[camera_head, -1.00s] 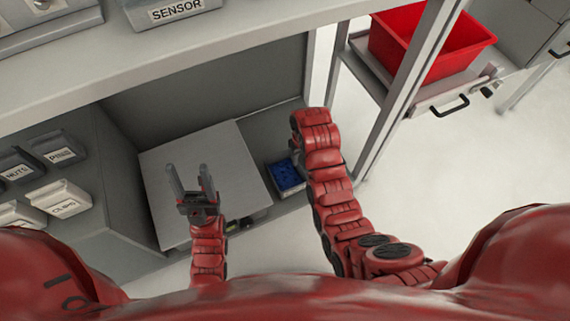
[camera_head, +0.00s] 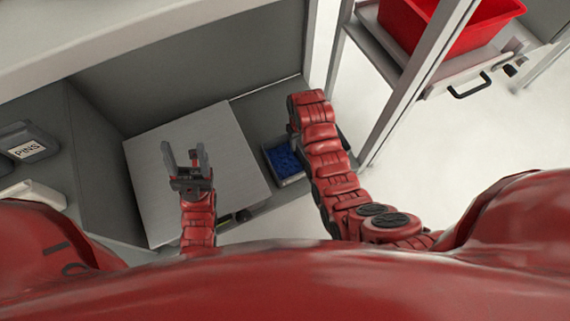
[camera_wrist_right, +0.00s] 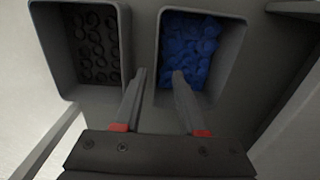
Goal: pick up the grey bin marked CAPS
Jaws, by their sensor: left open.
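A grey bin with blue pieces (camera_wrist_right: 237,55) stands at the upper middle of the right wrist view. It also shows in the head view (camera_head: 299,179), beside my right arm. No CAPS label is readable on it. My right gripper (camera_wrist_right: 158,73) is open, with its fingertips apart near the bin's left wall and front edge. I cannot tell whether they touch it. In the head view my right arm hides that gripper. My left gripper (camera_head: 183,150) is open and empty, in front of or above a grey flat-topped box.
A second grey bin with black rings (camera_wrist_right: 122,35) stands left of the blue one. The grey box (camera_head: 235,150) fills the lower shelf's middle. A bin marked PINS (camera_head: 32,150) is at left. A red bin (camera_head: 480,25) sits on a cart; a shelf post (camera_head: 405,95) stands near my right arm.

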